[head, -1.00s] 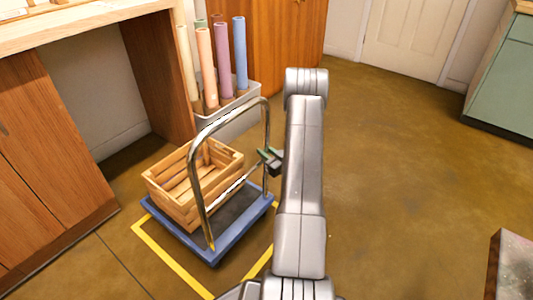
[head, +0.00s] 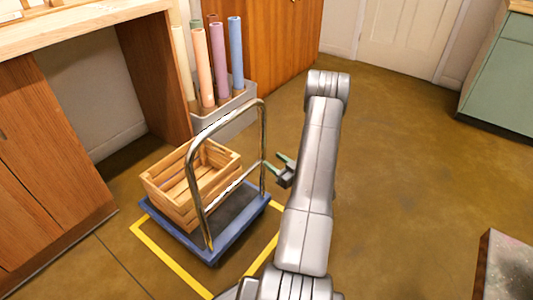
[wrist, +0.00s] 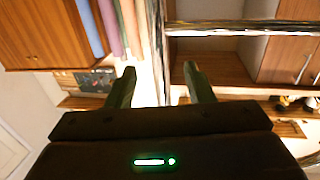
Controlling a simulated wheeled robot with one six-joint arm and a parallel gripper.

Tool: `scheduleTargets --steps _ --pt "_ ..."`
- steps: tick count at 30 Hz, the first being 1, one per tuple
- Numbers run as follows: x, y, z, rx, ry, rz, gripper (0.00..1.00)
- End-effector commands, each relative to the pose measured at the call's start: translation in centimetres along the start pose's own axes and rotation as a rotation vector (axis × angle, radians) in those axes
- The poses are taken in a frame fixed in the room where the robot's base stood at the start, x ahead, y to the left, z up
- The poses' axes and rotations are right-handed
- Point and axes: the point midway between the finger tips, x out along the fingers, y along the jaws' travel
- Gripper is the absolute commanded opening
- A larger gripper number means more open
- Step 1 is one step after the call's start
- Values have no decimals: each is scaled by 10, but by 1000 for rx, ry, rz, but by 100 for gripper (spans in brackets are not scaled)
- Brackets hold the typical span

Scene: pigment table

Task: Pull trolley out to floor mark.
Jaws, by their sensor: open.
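The trolley (head: 225,243) is a low blue platform with a chrome hoop handle (head: 193,175) and a wooden slatted crate (head: 165,201) on it. It stands largely within the yellow floor mark (head: 173,263), whose near lines show in front and at the right. My gripper (head: 275,163) is open, just right of the handle's far upright, and holds nothing. In the wrist view my open fingers (wrist: 159,85) point toward chrome bars (wrist: 245,30) of the handle. I cannot tell whether a finger touches the handle.
A grey bin (head: 230,111) of coloured rolls stands behind the trolley. A wooden table (head: 90,25) with cabinets is at the left. A speckled block (head: 508,270) is at the lower right. The floor (head: 410,170) to the right is open.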

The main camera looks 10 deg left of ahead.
Motion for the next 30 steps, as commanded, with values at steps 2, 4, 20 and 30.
scheduleTargets --steps 2,4,20,30 --pt "-19 1 -2 4 -1 5 48" --pt "-31 1 -2 2 -1 4 48" --pt "-68 -1 0 0 1 -1 48" --pt "-64 -1 1 -1 1 -2 48"
